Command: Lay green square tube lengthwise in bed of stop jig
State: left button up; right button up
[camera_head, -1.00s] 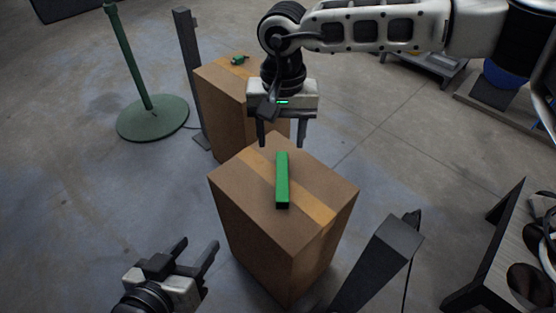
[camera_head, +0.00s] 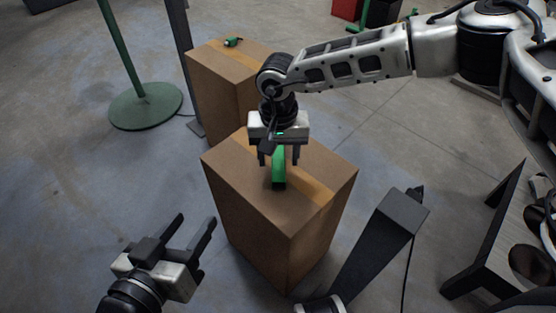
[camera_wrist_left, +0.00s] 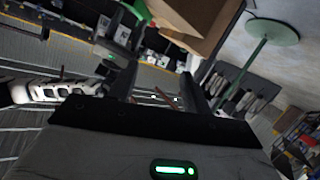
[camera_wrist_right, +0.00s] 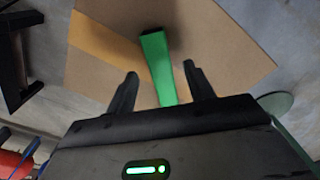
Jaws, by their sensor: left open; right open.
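The green square tube (camera_head: 279,180) lies on top of the near cardboard box (camera_head: 235,185), close to the tape strip. My right gripper (camera_head: 279,158) is open and points down over the far part of the tube, with a finger on each side. The right wrist view shows the tube (camera_wrist_right: 158,65) running between the two open fingers (camera_wrist_right: 160,72); I cannot tell whether they touch it. My left gripper (camera_head: 197,221) is open and empty, in front of and left of the box. I cannot make out the stop jig in any view.
A second cardboard box (camera_head: 222,85) stands behind with a small green object (camera_head: 233,42) on it. A green post with a round base (camera_head: 145,105) stands at the left. A dark post (camera_head: 385,235) is right of the near box, and a table (camera_head: 500,235) is at the right edge.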

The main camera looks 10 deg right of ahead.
jog(key=shift+f, duration=1.2)
grip_shut()
pick_arm(q)
jog(key=shift+w+d+r+h, duration=0.2)
jog(key=shift+r+h, duration=0.1)
jog(key=shift+r, duration=0.15)
pick_arm(e)
jog(key=shift+r, duration=0.2)
